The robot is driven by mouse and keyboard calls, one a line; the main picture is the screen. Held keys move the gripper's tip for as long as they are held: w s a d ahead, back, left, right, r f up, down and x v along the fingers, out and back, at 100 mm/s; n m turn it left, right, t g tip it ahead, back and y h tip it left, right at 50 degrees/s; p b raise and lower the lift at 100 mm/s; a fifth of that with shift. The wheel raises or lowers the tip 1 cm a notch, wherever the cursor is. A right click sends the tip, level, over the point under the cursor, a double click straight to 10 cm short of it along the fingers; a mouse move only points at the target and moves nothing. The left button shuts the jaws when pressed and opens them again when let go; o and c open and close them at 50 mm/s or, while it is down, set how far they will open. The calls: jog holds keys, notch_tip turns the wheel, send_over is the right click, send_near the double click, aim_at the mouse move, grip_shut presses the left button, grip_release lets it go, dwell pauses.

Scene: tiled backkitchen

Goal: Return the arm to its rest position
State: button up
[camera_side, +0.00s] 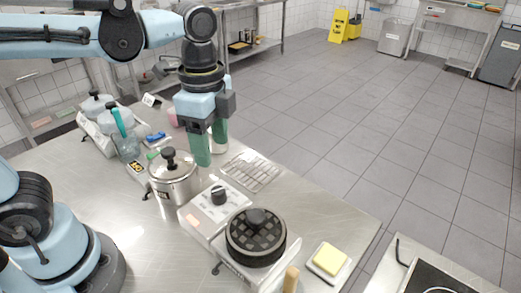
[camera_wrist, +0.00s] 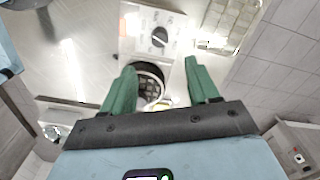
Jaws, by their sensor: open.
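My gripper (camera_side: 211,152) hangs from my raised arm over the steel worktop, between the lidded pot and the wire rack. Its two green fingers point down and stand apart with nothing between them. The fingers also show in the wrist view (camera_wrist: 160,68), spread open, with the waffle iron seen below and between them. My arm reaches in from the left at the top of the side view, above the worktop.
A steel pot (camera_side: 174,187) stands close left of my gripper, and a wire rack (camera_side: 250,170) lies to its right. A waffle iron (camera_side: 257,240) with a knobbed control box (camera_side: 217,208) is nearer. A yellow block (camera_side: 329,259) sits at right.

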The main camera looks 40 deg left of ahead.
jog(key=shift+r, duration=0.25)
jog(key=a+f+n+t, duration=0.4)
jog(key=a+n+t, duration=0.3)
jog(key=n, duration=0.6)
jog(key=shift+w+a+n, duration=0.25)
jog(key=shift+w+n, duration=0.05)
jog(key=shift+w, duration=0.05)
